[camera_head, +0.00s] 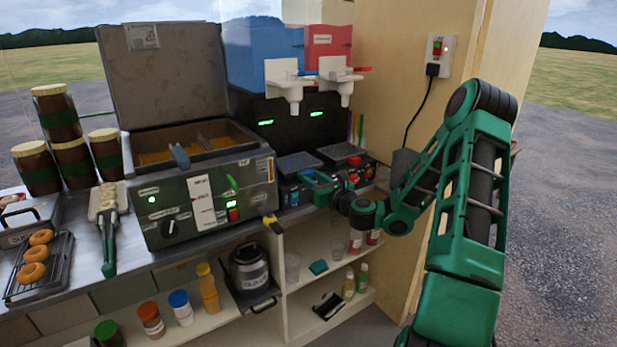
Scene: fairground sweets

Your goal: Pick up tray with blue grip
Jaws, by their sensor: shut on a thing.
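The slush machine has two dark mesh-topped drip trays at its base. The left one, under the blue tank, looks like the tray with the blue grip (297,162), with small blue parts along its front. My gripper (311,184) is at the front of this tray, reaching in from the right. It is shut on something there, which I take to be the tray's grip. The fingers hide the grip and the exact contact. The tray appears level and in its place in the machine.
The right drip tray (341,152) with red parts sits close beside my gripper. Two white taps (287,85) hang above. The fryer (200,190) stands left, with a yellow-tipped thing (272,224) at its corner. Shelves (300,306) with bottles and cups lie below. A wooden wall is at right.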

